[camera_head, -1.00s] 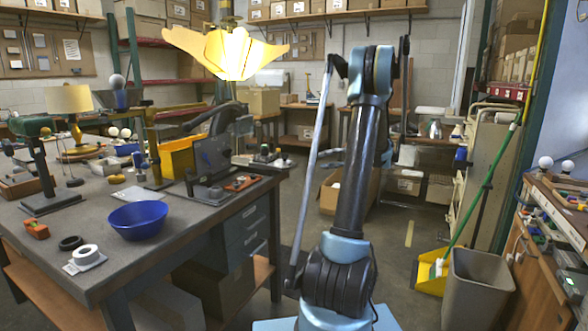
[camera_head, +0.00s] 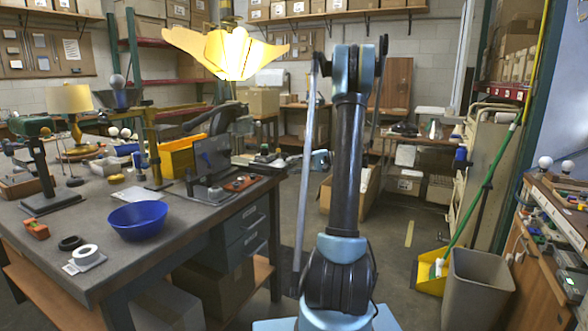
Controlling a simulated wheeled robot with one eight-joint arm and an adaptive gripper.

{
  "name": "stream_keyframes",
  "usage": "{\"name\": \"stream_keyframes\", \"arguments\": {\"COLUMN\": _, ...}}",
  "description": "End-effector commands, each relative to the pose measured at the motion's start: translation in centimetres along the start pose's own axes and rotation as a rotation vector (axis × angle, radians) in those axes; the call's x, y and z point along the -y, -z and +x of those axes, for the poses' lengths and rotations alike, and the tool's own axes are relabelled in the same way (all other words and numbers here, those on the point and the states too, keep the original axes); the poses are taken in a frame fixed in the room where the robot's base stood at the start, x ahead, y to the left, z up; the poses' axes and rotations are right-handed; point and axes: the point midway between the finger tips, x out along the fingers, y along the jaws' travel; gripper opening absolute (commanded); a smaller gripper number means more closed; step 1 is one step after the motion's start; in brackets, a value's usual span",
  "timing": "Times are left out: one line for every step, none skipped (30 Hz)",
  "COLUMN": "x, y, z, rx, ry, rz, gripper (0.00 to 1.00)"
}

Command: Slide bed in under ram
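A bench press with a green head (camera_head: 30,126), a dark post and a flat dark base (camera_head: 52,201) stands at the left of the grey workbench (camera_head: 105,200). A second stand with a yellow arm (camera_head: 149,138) is further right. I cannot tell which parts are the ram and the bed. My arm rises in the middle of the view. A light-blue part near its far end shows at the arm's left side. My gripper's fingers cannot be made out, so its opening and any hold are unclear.
A blue bowl (camera_head: 137,220), a white tape roll (camera_head: 85,255), a dark ring (camera_head: 70,243) and an orange block (camera_head: 36,229) lie at the bench front. A dark upright panel (camera_head: 212,157) stands near its right edge. A grey bin (camera_head: 478,288) stands on the floor at right.

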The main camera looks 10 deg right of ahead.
Motion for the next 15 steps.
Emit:
{"name": "stream_keyframes", "arguments": {"x": 0.00, "y": 0.00, "z": 0.07, "rx": 0.000, "ry": 0.000, "rz": 0.000, "gripper": 0.31}}
{"name": "stream_keyframes", "arguments": {"x": 0.00, "y": 0.00, "z": 0.08, "rx": 0.000, "ry": 0.000, "rz": 0.000, "gripper": 0.31}}
{"name": "stream_keyframes", "arguments": {"x": 0.00, "y": 0.00, "z": 0.08, "rx": 0.000, "ry": 0.000, "rz": 0.000, "gripper": 0.31}}
{"name": "stream_keyframes", "arguments": {"x": 0.00, "y": 0.00, "z": 0.08, "rx": 0.000, "ry": 0.000, "rz": 0.000, "gripper": 0.31}}
{"name": "stream_keyframes", "arguments": {"x": 0.00, "y": 0.00, "z": 0.07, "rx": 0.000, "ry": 0.000, "rz": 0.000, "gripper": 0.31}}
{"name": "stream_keyframes", "arguments": {"x": 0.00, "y": 0.00, "z": 0.07, "rx": 0.000, "ry": 0.000, "rz": 0.000, "gripper": 0.31}}
{"name": "stream_keyframes", "arguments": {"x": 0.00, "y": 0.00, "z": 0.07, "rx": 0.000, "ry": 0.000, "rz": 0.000, "gripper": 0.31}}
{"name": "stream_keyframes", "arguments": {"x": 0.00, "y": 0.00, "z": 0.06, "rx": 0.000, "ry": 0.000, "rz": 0.000, "gripper": 0.26}}
{"name": "stream_keyframes", "arguments": {"x": 0.00, "y": 0.00, "z": 0.06, "rx": 0.000, "ry": 0.000, "rz": 0.000, "gripper": 0.17}}
{"name": "stream_keyframes", "arguments": {"x": 0.00, "y": 0.00, "z": 0.06, "rx": 0.000, "ry": 0.000, "rz": 0.000, "gripper": 0.10}}
{"name": "stream_keyframes", "arguments": {"x": 0.00, "y": 0.00, "z": 0.06, "rx": 0.000, "ry": 0.000, "rz": 0.000, "gripper": 0.03}}
{"name": "stream_keyframes", "arguments": {"x": 0.00, "y": 0.00, "z": 0.06, "rx": 0.000, "ry": 0.000, "rz": 0.000, "gripper": 0.00}}
{"name": "stream_keyframes", "arguments": {"x": 0.00, "y": 0.00, "z": 0.05, "rx": 0.000, "ry": 0.000, "rz": 0.000, "gripper": 0.00}}
{"name": "stream_keyframes", "arguments": {"x": -0.01, "y": 0.00, "z": 0.06, "rx": 0.000, "ry": 0.000, "rz": 0.000, "gripper": 0.00}}
{"name": "stream_keyframes", "arguments": {"x": -0.01, "y": 0.00, "z": 0.06, "rx": 0.000, "ry": 0.000, "rz": 0.000, "gripper": 0.00}}
